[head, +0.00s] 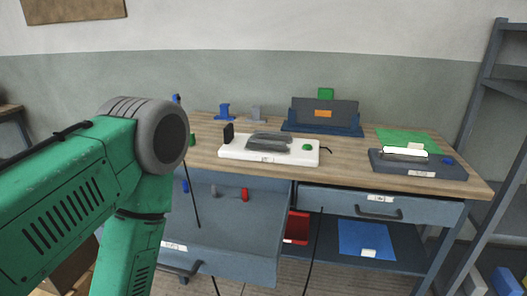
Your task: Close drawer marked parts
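A blue-grey drawer (235,272) under the left half of the workbench is pulled out. Its front carries a white label (173,246), too small to read, and a dark handle (187,272). A red piece (245,194), a grey piece (213,190) and a blue piece (185,185) are at the drawer's back. A second drawer (430,210) on the right is shut; its label (380,198) is also unreadable. My green left arm comes in from the left and bends down, hiding the open drawer's left side. Neither gripper is in view.
The wooden benchtop (353,175) holds a white fixture (270,157), a dark blue fixture (425,170) and a blue stand (323,128). A red bin (297,227) and a blue sheet (367,240) are on the lower shelf. A grey rack (487,75) stands at right.

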